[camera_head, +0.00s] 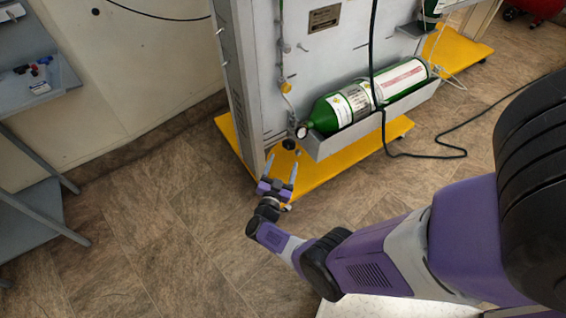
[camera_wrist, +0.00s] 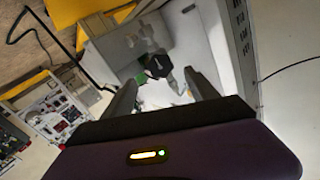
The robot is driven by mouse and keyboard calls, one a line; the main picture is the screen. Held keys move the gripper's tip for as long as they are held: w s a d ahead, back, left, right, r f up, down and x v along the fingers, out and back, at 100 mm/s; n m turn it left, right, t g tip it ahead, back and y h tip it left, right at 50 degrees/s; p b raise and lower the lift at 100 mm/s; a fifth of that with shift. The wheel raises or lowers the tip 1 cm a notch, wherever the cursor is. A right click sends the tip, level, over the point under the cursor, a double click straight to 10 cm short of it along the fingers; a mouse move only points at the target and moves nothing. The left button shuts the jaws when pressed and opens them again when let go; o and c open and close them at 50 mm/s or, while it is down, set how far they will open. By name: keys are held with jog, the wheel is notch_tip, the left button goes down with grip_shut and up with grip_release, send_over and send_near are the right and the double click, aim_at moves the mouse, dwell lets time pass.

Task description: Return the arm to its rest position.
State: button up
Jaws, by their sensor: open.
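My purple and black arm reaches from the right side of the head view toward the trainer. My gripper (camera_head: 281,172) is open, with its two grey fingers apart and nothing seen between them. It is just in front of the lower left corner of the grey trainer panel (camera_head: 320,55). In the wrist view my gripper (camera_wrist: 165,95) points toward a black knob (camera_wrist: 158,66) on a grey valve fitting, which appears beyond the fingertips. The same black knob (camera_head: 289,144) is small in the head view, a little above the fingertips.
A green and white cylinder (camera_head: 365,98) lies in a grey tray (camera_head: 375,122) on the panel. The yellow base (camera_head: 310,183) sticks out below. A dark cable (camera_head: 430,155) runs along the floor at right. A blue-grey table (camera_head: 70,75) stands at left. Floor between is clear.

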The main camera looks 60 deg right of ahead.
jog(key=shift+f, duration=0.1)
dwell(0.3)
jog(key=w+r+n+t, duration=0.2)
jog(key=w+r+t, duration=0.4)
jog(key=w+r, duration=0.15)
jog(key=a+r+n+t+y+p, duration=0.1)
jog(key=a+r+n+t+y, duration=0.4)
jog(key=r+t, duration=0.1)
jog(key=s+a+r+n+t+y+p, duration=0.1)
jog(key=s+a+r+n+y+p, duration=0.1)
jog(key=s+a+r+n+y, duration=0.55)
jog(key=s+a+r+n+t+y+p, duration=0.1)
jog(key=s+a+r+n+t+y, duration=0.2)
jog(key=a, duration=0.7)
jog(key=s+a+r+g+y+p, duration=0.1)
jog(key=s+a+r+g, duration=0.1)
jog(key=s+a+r, duration=0.3)
jog(key=s+a+r+n+g+y+p, duration=0.1)
jog(key=s+a+r, duration=0.4)
jog(key=s, duration=0.8)
notch_tip(320, 180, up, 2)
jog(key=shift+a+r+g+p, duration=0.1)
jog(key=shift+a+g+p, duration=0.25)
jog(key=shift+g+p, duration=0.45)
jog(key=shift+c, duration=0.4)
